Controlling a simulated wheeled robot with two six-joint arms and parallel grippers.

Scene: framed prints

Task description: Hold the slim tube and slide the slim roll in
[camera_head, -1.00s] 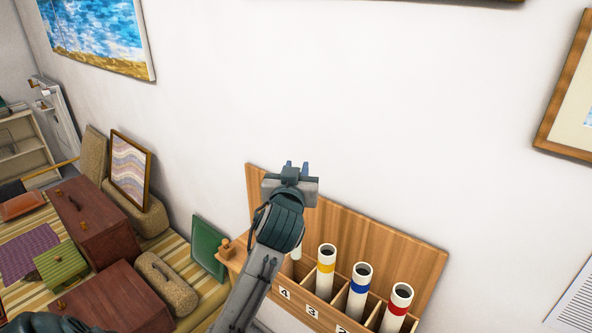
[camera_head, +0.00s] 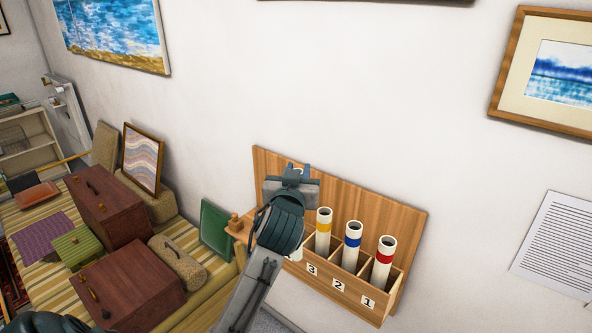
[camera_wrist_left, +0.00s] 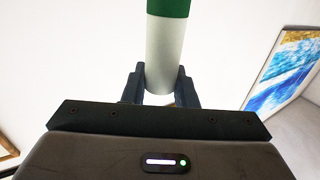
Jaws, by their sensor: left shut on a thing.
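My left gripper (camera_head: 297,170) is over the left part of the wooden tube rack (camera_head: 405,222). In the left wrist view its fingers (camera_wrist_left: 162,82) are shut on a white tube (camera_wrist_left: 165,52) with a green band, which runs up out of the frame. In the head view my arm hides this tube's upper part and what it holds. A bit of white tube (camera_head: 297,255) shows below my wrist; I cannot tell if it is the same one. White tubes with a yellow band (camera_head: 323,232), a blue band (camera_head: 351,246) and a red band (camera_head: 383,263) stand upright. No slim roll can be told apart. My right gripper is not in view.
Labels 3, 2 and 1 mark the rack's front. Brown cases (camera_head: 127,293) and a rolled cushion (camera_head: 178,262) lie further left. The wall above the rack is bare.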

